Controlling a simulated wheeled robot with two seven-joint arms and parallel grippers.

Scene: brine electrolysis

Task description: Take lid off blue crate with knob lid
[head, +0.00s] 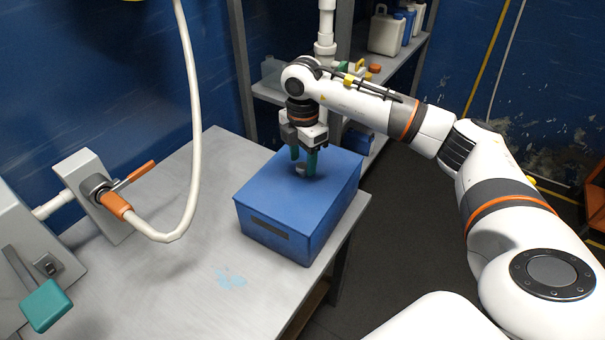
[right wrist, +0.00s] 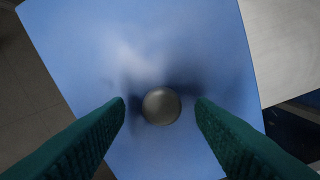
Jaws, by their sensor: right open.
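The blue crate (head: 280,231) stands on the metal table with its flat blue lid (head: 270,190) on top. A small round grey knob (right wrist: 161,105) sits on the lid; in the head view it is partly hidden by the fingers. My right gripper (head: 304,172) is over the lid, pointing down, with its green fingers open. In the right wrist view the fingers (right wrist: 160,112) are on either side of the knob, with a gap on each side. My left gripper is not in view.
The grey table (head: 180,285) is clear in front of the crate. A white hose (head: 192,120) hangs to a valve with an orange handle (head: 135,173) on the left. A teal-handled lever (head: 46,305) is at the lower left. Shelves with bottles (head: 385,32) stand behind.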

